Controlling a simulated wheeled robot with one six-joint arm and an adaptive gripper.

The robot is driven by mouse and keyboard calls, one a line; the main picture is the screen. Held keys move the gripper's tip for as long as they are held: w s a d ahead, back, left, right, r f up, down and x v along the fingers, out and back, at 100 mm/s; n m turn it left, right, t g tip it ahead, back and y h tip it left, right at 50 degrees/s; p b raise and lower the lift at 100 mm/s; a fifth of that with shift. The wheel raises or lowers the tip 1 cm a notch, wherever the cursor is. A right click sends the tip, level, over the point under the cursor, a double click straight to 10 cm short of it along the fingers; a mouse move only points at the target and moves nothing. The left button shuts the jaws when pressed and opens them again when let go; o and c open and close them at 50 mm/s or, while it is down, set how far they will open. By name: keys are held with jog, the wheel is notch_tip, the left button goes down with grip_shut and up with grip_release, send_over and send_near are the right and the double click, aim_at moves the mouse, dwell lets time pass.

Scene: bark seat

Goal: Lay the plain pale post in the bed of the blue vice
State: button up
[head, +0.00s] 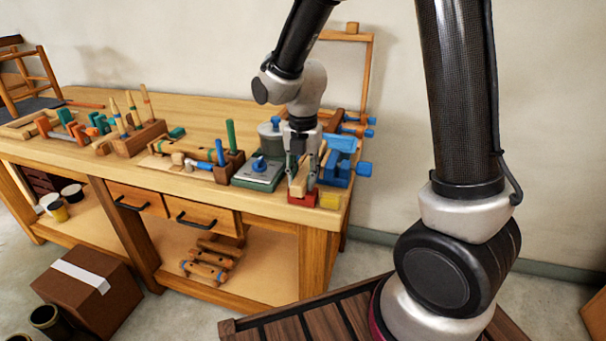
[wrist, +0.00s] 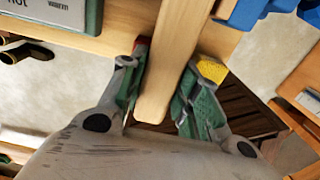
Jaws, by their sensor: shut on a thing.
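The plain pale post (wrist: 176,60) is between the green-padded fingers of my gripper (wrist: 158,103), which is shut on it. In the head view, my gripper (head: 301,160) is at the right end of the bench, with the post (head: 299,182) showing below it over a red block (head: 303,198). I cannot tell whether the post touches that block. The blue vice (head: 338,162) is just right of my gripper on the bench. Part of its blue body shows at the top right of the wrist view (wrist: 250,12). My gripper partly hides the bed.
A yellow block (head: 330,201) lies at the bench's front right corner. A grey hotplate-like device (head: 260,172) and a dark wooden holder with green and blue posts (head: 228,168) stand left of my gripper. More posts and tools fill the left of the bench (head: 205,121).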

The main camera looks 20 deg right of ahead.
jog(key=shift+f, duration=0.4)
jog(key=o, duration=1.1)
notch_tip(320, 180, up, 13)
jog(key=s+d+r+m+t, duration=0.1)
jog(key=s+d+r+m, duration=0.1)
jog(key=s+d+m, duration=0.3)
jog(key=s+d+r+m+t, duration=0.2)
jog(key=s+d+m, duration=0.3)
jog(key=m, duration=0.9)
jog(key=s+d+r+m+t, duration=0.1)
jog(key=s+d+r+m, duration=0.1)
jog(key=s+d+m, duration=0.3)
jog(key=shift+s+r+m, duration=0.1)
jog(key=shift+s+m, duration=1.9)
jog(key=shift+m, duration=0.4)
